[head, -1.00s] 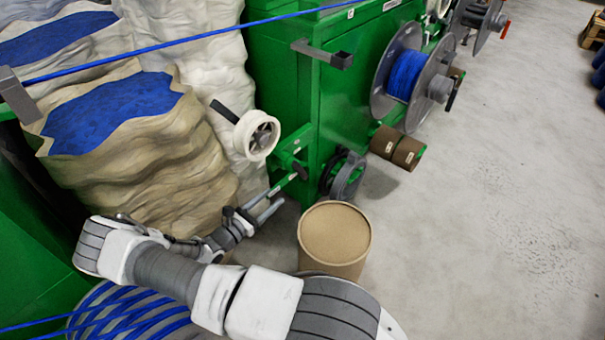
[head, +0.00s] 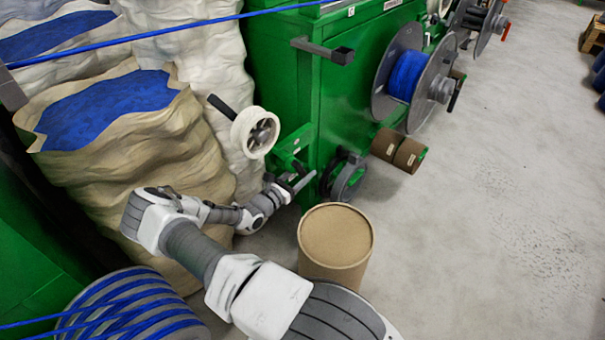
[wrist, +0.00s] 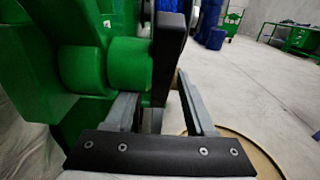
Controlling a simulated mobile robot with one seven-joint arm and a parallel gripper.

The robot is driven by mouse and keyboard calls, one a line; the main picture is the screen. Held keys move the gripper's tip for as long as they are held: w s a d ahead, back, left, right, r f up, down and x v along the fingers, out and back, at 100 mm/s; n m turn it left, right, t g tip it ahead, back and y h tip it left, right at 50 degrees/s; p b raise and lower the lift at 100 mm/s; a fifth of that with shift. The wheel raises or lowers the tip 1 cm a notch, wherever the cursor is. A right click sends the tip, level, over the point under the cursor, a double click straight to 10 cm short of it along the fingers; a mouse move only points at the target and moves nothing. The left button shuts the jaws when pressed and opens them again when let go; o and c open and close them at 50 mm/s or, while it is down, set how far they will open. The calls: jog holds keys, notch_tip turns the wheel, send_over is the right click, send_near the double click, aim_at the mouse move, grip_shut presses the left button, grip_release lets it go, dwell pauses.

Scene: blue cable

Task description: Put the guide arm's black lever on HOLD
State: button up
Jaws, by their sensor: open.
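My gripper (head: 299,181) is beside the green guide-arm bracket (head: 289,152) on the machine's side in the head view. In the wrist view its two grey fingers (wrist: 164,92) are apart. A black lever (wrist: 169,50) stands upright in front of a round green hub (wrist: 112,66). The lever's lower end appears between the fingers. I cannot tell whether either finger touches it. In the head view my gripper hides most of this lever, and no HOLD mark is readable. A white pulley (head: 247,140) with a black bar (head: 221,107) is above and left of my gripper.
A brown drum (head: 335,240) stands just below my gripper. Large sacks (head: 165,140) of blue material are to the left. A grey wheel (head: 349,178) is close on the right, and a blue cable reel (head: 407,76) is farther right.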

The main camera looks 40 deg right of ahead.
jog(key=shift+c, duration=0.3)
grip_shut()
jog(key=shift+a, duration=0.1)
dwell(1.0)
